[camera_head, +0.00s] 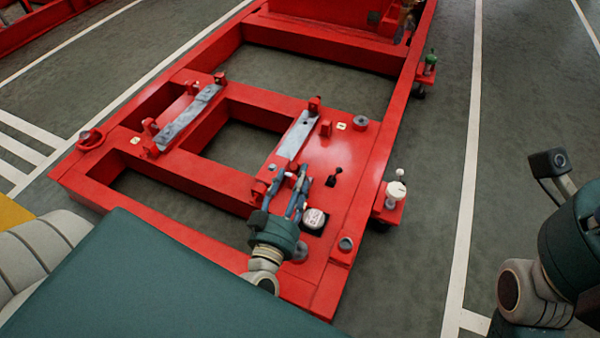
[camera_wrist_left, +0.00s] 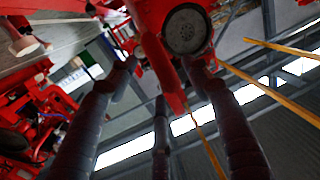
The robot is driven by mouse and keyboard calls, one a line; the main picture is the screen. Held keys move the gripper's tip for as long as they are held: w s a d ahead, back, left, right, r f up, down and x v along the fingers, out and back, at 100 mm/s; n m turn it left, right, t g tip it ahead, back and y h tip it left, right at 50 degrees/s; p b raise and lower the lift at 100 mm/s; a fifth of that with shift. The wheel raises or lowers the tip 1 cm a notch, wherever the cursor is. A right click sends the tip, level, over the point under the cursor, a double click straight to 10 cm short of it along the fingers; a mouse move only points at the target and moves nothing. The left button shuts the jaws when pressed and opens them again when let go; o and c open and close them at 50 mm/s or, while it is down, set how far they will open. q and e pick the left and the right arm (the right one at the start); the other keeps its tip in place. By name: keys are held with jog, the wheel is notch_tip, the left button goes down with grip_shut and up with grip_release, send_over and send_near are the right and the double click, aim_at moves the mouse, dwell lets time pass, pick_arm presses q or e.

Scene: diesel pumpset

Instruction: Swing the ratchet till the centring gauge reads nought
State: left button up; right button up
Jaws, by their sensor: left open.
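My left gripper (camera_head: 292,178) reaches over the near end of the red base frame (camera_head: 348,205), its dark fingers apart. In the left wrist view, the fingers of the gripper (camera_wrist_left: 160,72) are spread around a red bar-like part (camera_wrist_left: 165,70) with a round grey disc (camera_wrist_left: 186,29) beside it. This may be the ratchet; I cannot tell if the fingers touch it. A round white dial (camera_head: 314,217), likely the centring gauge, sits just right of my left gripper; its reading is too small to make out.
A small black lever (camera_head: 335,176) stands right of the fingers. Two grey mounting rails (camera_head: 298,135) (camera_head: 188,118) lie across the frame. A white knob (camera_head: 396,189) and a green one (camera_head: 431,59) sit on side brackets. The floor right of the frame is clear.

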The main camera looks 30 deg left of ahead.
pick_arm(q)
jog(key=shift+w+a+b, duration=0.2)
jog(key=shift+w, duration=0.7)
jog(key=shift+w+a+b, duration=0.15)
jog(key=shift+w, duration=0.75)
grip_shut()
